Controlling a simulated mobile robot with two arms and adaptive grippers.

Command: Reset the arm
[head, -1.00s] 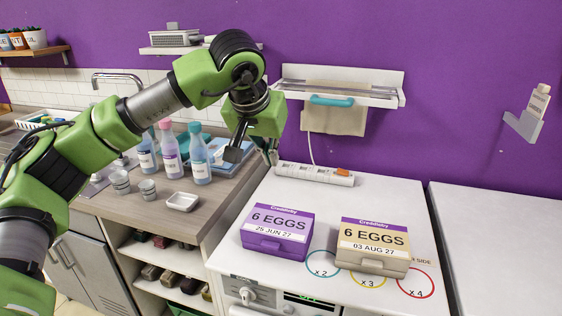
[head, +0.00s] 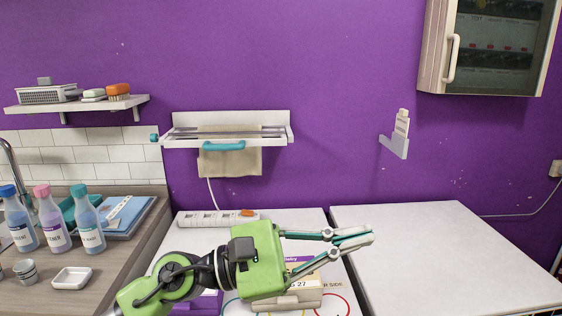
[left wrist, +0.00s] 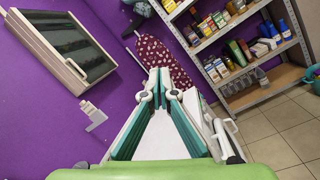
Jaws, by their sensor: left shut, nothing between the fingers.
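My left arm reaches in from the bottom of the head view. Its green gripper (head: 352,238) points right, with its fingertips together and nothing between them. It is above the egg boxes and near the white worktop, well below the breaker panel. The fingers (left wrist: 162,82) also meet in the left wrist view. The breaker panel (head: 490,52) hangs on the purple wall at the upper right, its glass door apparently closed, with rows of breakers behind the glass. Its pale handle (head: 452,60) is on the left side. The panel also shows tilted in the left wrist view (left wrist: 66,42). My right gripper is not visible.
A tan egg box (head: 300,297) and a purple one (head: 200,303) are partly hidden behind my arm. The right worktop (head: 445,255) is clear. Bottles (head: 88,225) stand at left. The left wrist view shows a stocked shelf rack (left wrist: 235,60) and an ironing board (left wrist: 165,58).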

